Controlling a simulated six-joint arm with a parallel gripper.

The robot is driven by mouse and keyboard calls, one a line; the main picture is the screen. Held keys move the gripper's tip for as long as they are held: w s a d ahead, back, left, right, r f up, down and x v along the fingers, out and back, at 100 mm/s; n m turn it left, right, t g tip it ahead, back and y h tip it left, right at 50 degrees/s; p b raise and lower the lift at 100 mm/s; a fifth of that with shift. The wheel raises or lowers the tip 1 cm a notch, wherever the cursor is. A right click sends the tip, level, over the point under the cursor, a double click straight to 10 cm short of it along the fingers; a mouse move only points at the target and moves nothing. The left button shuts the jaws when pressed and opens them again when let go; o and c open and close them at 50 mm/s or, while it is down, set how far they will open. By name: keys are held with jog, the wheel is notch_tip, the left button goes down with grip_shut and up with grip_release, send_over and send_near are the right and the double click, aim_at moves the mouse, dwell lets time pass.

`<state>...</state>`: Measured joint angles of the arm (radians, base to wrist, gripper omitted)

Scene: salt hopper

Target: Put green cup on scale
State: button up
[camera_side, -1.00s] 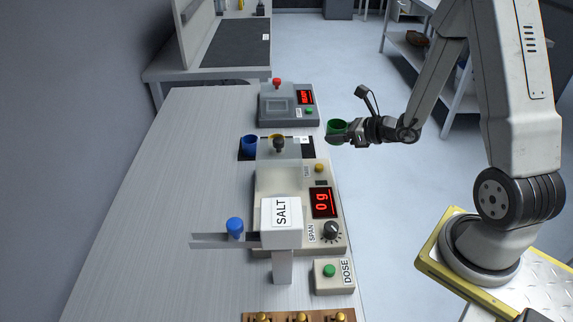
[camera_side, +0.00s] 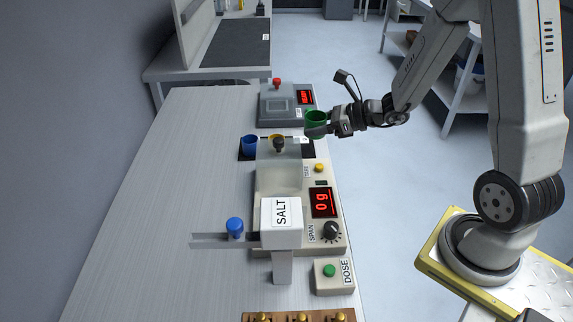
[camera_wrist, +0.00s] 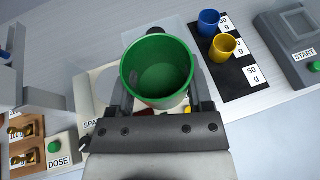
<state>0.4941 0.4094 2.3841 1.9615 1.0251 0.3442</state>
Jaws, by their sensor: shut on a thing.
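The green cup (camera_side: 316,121) is upright in my gripper (camera_side: 322,129), held in the air near the right edge of the table. In the wrist view my gripper (camera_wrist: 160,100) has a finger on each side of the green cup (camera_wrist: 158,68), and the cup looks empty inside. The scale (camera_side: 293,180) is the beige unit with a red display reading 0 g, nearer the camera than the cup. A clear shield covers part of it. The scale is mostly hidden behind the cup and gripper in the wrist view.
The salt hopper (camera_side: 281,222) stands over the scale's near side. A blue cup (camera_side: 250,144) and a yellow cup (camera_wrist: 223,46) stand on a black mat (camera_wrist: 238,86). A grey machine (camera_side: 284,104) is behind. The dose box (camera_side: 333,275) and brass weights (camera_side: 300,317) are in front.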

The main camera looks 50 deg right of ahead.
jog(key=s+a+n+g+y, duration=0.1)
jog(key=a+n+g+y, duration=0.45)
jog(key=a, duration=0.75)
jog(key=shift+n+t+h, duration=0.25)
jog(key=shift+h, duration=0.1)
jog(key=shift+s+a+f, duration=0.15)
jog(key=shift+f, duration=2.6)
jog(key=shift+f, duration=0.1)
jog(key=shift+f, duration=2.15)
jog(key=shift+f, duration=0.1)
jog(key=shift+f, duration=1.65)
jog(key=shift+f, duration=0.15)
